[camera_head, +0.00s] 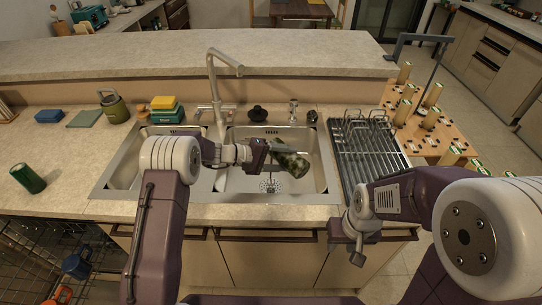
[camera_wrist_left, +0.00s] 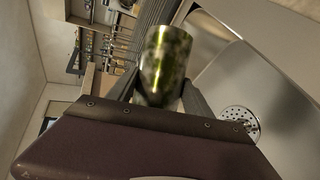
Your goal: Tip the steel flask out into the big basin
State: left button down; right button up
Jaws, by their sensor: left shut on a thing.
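The steel flask (camera_head: 292,164), shiny with dark green reflections, is held over the right, larger basin (camera_head: 232,183) of the sink. It is tilted well over, close to lying on its side, with its far end toward the right. My left gripper (camera_head: 271,155) is shut on it. In the left wrist view the flask (camera_wrist_left: 165,62) stands between the fingers, with the basin's drain (camera_wrist_left: 240,117) to the right. Whether anything runs out of it cannot be seen. My right gripper (camera_head: 349,246) is low in front of the counter edge, away from the flask; its finger gap is unclear.
A faucet (camera_head: 223,62) rises behind the sink. A drying rack (camera_head: 365,155) stands right of the basin. A green can (camera_head: 28,178), a green canister (camera_head: 114,108) and stacked sponges (camera_head: 165,109) are on the counter. An open dish rack (camera_head: 45,240) is at lower left.

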pick_arm(q)
jog(key=shift+w+a+r+n+h, duration=0.2)
jog(key=shift+w+r+n+h, duration=0.1)
jog(key=shift+r+n+h, duration=0.25)
dwell(0.9)
